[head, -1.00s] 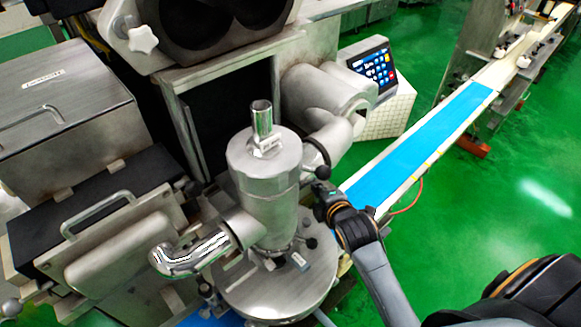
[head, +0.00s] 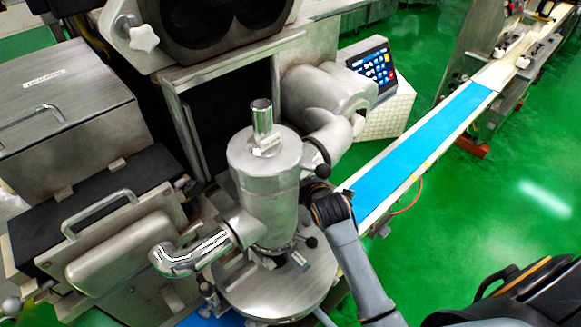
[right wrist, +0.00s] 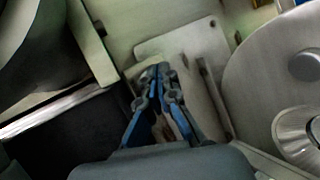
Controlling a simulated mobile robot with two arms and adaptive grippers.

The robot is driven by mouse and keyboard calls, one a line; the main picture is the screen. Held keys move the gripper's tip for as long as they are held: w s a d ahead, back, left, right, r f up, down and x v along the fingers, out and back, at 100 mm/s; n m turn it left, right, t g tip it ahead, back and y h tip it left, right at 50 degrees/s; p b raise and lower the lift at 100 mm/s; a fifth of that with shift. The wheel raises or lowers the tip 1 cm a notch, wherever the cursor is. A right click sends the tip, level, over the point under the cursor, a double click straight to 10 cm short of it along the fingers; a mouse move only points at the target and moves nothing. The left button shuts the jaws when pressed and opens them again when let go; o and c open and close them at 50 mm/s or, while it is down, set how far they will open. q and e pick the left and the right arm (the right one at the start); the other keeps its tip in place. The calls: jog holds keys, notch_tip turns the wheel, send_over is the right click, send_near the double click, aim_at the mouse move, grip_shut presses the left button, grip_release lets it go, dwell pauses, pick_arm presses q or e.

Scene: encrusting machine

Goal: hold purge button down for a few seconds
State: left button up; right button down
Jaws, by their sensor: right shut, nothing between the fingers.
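A control panel (head: 372,68) with a blue lit screen of small coloured keys faces the right side of the machine. I cannot make out which key or control is the purge button. My right gripper (right wrist: 160,68) is shut and empty in the right wrist view, its blue fingertips together in front of a pale metal plate (right wrist: 185,60). I cannot tell whether the tips touch it. In the head view my right arm reaches in beside the steel cylinder, below the control panel and apart from it; the fingers are mostly hidden behind my wrist. My left gripper is out of view.
The upright steel cylinder (head: 262,185) with its bent outlet pipe (head: 190,255) stands on a round plate (head: 275,300) left of my right arm. A blue conveyor belt (head: 420,140) runs away to the upper right. Green floor (head: 500,210) is open at right.

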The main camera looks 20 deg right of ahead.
dwell(1.1)
jog(key=shift+w+a, duration=0.15)
jog(key=shift+w, duration=0.25)
jog(key=shift+w+a+r, duration=0.1)
jog(key=shift+w+a, duration=0.05)
jog(key=shift+w, duration=0.2)
dwell(2.6)
jog(key=shift+s, duration=0.1)
dwell(1.3)
jog(key=shift+s+d, duration=0.3)
jog(key=shift+s, duration=0.35)
jog(key=shift+s+d, duration=0.3)
jog(key=shift+s, duration=0.5)
jog(key=shift+s+d, duration=0.25)
jog(key=shift+s, duration=0.5)
jog(key=shift+s+d, duration=0.3)
jog(key=shift+s, duration=0.5)
